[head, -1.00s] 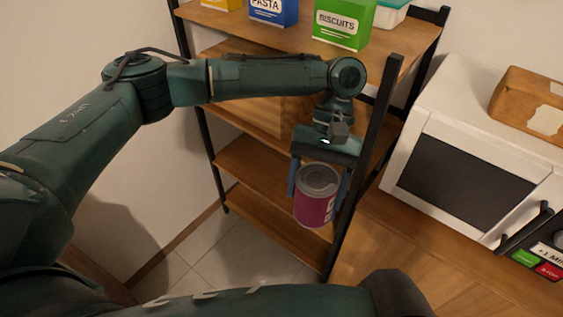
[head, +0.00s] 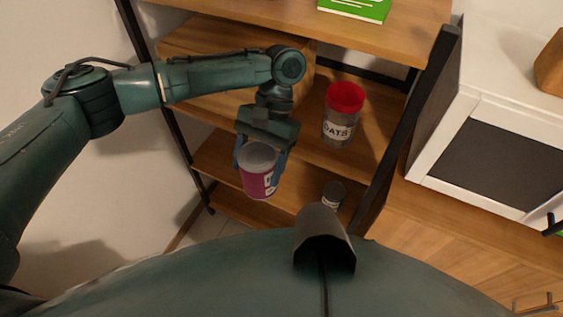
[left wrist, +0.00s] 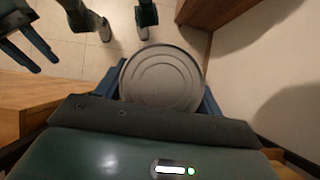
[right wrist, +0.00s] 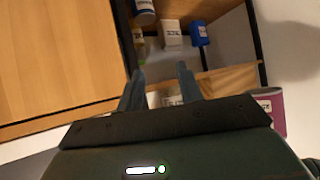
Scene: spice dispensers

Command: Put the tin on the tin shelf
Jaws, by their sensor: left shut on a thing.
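The magenta tin (head: 258,181) with a grey lid is upright in my left gripper (head: 260,160), whose fingers are shut on its sides. It hangs in front of the shelf rack. Its round lid (left wrist: 162,79) fills the middle of the left wrist view. A small dark tin (head: 334,194) with a pale label stands on a lower shelf (head: 290,182) of the rack, to the right of the held tin. My right gripper (right wrist: 160,72) is open with nothing clearly between its fingers. Its fingers also show at the top left of the left wrist view (left wrist: 28,50).
A jar of oats (head: 341,120) with a red lid stands on the shelf above. A green box (head: 355,8) is on the top shelf. The rack's dark front post (head: 410,130) and a white microwave (head: 485,145) are to the right. A blue box (right wrist: 199,33) shows in the right wrist view.

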